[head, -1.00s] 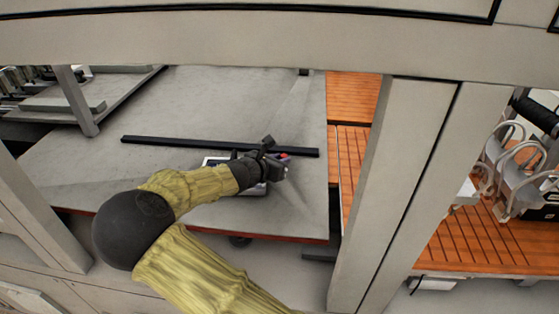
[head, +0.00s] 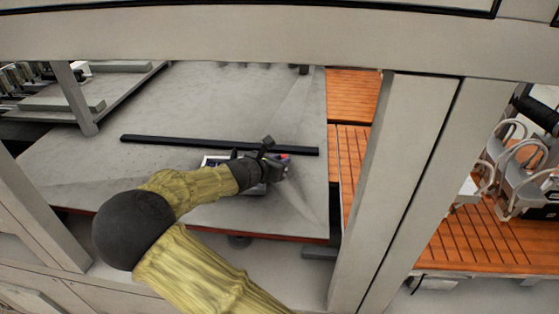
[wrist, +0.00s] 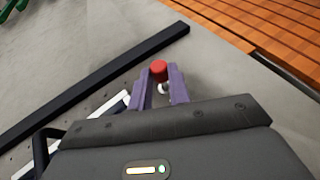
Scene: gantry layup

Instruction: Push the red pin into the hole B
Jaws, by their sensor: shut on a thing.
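The red pin (wrist: 158,70) is held between the two purple fingers of my gripper (wrist: 163,86) in the wrist view. Its red end shows at the fingertips, and a small white part shows between the fingers. In the head view my gripper (head: 277,168) is low over the right part of the grey table, with a bit of the red pin (head: 284,157) at its tip. A white-edged plate (head: 209,161) lies under and beside my gripper, mostly covered by my arm. Hole B cannot be made out in either view.
A long black bar (head: 180,141) lies on the grey table (head: 220,100) behind my gripper; it also crosses the wrist view (wrist: 90,85). Orange slatted flooring (head: 352,160) lies beyond the table's right edge. A pale post (head: 400,190) stands at the right. The table behind the bar is clear.

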